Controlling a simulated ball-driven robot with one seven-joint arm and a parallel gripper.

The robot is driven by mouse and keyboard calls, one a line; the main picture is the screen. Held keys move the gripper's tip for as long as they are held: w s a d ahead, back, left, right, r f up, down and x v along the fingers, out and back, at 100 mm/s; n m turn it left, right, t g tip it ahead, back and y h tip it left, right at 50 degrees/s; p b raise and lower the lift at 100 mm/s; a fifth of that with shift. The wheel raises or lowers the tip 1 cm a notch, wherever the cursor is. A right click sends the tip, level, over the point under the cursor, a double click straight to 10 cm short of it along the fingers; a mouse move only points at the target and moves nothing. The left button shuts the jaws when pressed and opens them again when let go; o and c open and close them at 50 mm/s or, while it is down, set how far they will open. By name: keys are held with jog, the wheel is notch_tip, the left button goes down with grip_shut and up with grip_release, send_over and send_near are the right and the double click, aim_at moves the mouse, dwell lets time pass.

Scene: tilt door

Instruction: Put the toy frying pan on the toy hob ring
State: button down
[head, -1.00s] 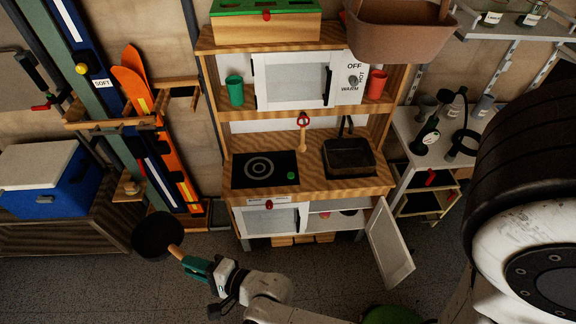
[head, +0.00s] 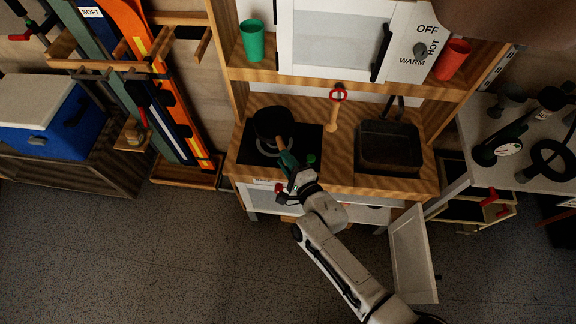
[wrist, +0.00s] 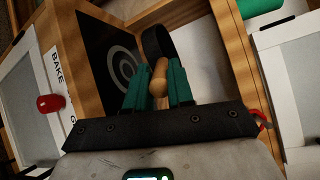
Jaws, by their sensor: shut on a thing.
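The black toy frying pan (head: 272,121) is held over the rear part of the toy hob (head: 312,143) in the head view. Part of the pale ring (head: 268,150) shows in front of the pan. My gripper (head: 287,160) is shut on the pan's wooden handle. In the wrist view the green fingers of my gripper (wrist: 157,80) are on either side of the handle (wrist: 158,72). The pan's dark wall (wrist: 154,40) is beyond it, and the hob ring (wrist: 122,68) shows to its left. I cannot tell whether the pan's base touches the hob.
A hanging wooden spoon (head: 334,115) is right of the hob, with a black sink (head: 388,148) beyond it. The shelf with a green cup (head: 252,40) is above and behind. An open cabinet door (head: 412,252) sticks out at lower right, near my arm.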

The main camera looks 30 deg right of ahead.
jog(key=shift+w+f, duration=0.15)
jog(key=shift+w, duration=0.1)
jog(key=shift+s+f, duration=0.1)
notch_tip(320, 180, down, 8)
jog(key=b, duration=0.8)
jog(key=shift+b, duration=0.4)
jog(key=shift+f, duration=0.15)
dwell(0.3)
jog(key=c, duration=0.9)
grip_release()
jog(key=shift+a, duration=0.1)
jog(key=shift+f, duration=0.1)
jog(key=shift+s, duration=0.15)
jog(key=s+r+b, duration=0.1)
jog(key=s, duration=0.9)
jog(key=shift+s+d+r, duration=0.2)
jog(key=shift+s, duration=0.05)
